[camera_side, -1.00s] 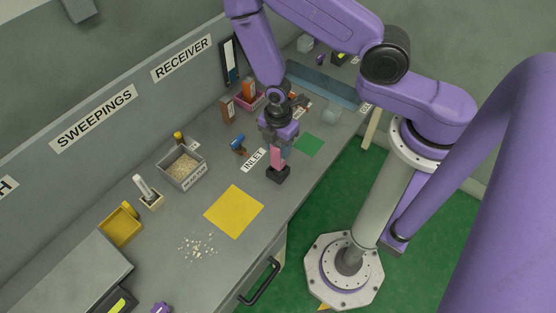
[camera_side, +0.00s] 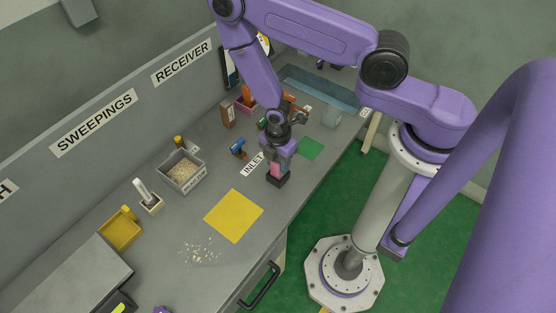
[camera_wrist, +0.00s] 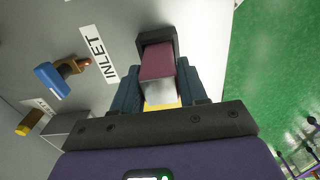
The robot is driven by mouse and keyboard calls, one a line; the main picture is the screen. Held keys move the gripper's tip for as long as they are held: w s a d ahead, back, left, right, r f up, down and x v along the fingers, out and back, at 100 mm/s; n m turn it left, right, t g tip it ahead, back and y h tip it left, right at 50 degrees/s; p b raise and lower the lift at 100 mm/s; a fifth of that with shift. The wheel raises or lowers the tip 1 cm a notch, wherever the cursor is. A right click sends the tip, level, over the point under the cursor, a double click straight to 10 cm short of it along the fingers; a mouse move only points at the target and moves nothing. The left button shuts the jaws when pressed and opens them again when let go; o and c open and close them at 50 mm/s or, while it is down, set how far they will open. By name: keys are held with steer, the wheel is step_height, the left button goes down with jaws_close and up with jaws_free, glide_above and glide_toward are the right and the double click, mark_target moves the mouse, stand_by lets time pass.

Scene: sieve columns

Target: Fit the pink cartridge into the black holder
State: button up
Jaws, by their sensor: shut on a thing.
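My gripper (camera_wrist: 162,92) is shut on the pink cartridge (camera_wrist: 158,62), with one finger on each side of it. In the side view my gripper (camera_side: 279,158) points down over the front part of the bench. The pink cartridge (camera_side: 276,170) shows as a short strip below it. The black holder (camera_side: 277,181) stands on the bench directly under the cartridge. In the wrist view the black holder (camera_wrist: 150,38) frames the far end of the cartridge. How deep the cartridge sits in it is hidden.
The INLET label (camera_side: 253,163) lies left of the holder, with a blue-topped item (camera_side: 238,147) beyond it. A yellow mat (camera_side: 234,215) and a green mat (camera_side: 311,148) lie nearby. A grey bin of grains (camera_side: 181,170) stands farther left. The bench edge is close on the right.

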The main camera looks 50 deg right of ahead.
steer(key=o, duration=1.1)
steer(key=shift+f, duration=0.1)
steer(key=s+a+r+m, duration=0.1)
steer(key=s+r, duration=0.1)
steer(key=r, duration=1)
steer(key=s+r+m, duration=0.2)
steer(key=r, duration=1)
steer(key=s+d+r+m, duration=0.2)
steer(key=s+d+r, duration=0.1)
steer(key=s+r, duration=0.7)
steer(key=shift+s+d, duration=0.35)
steer(key=shift+s, duration=0.5)
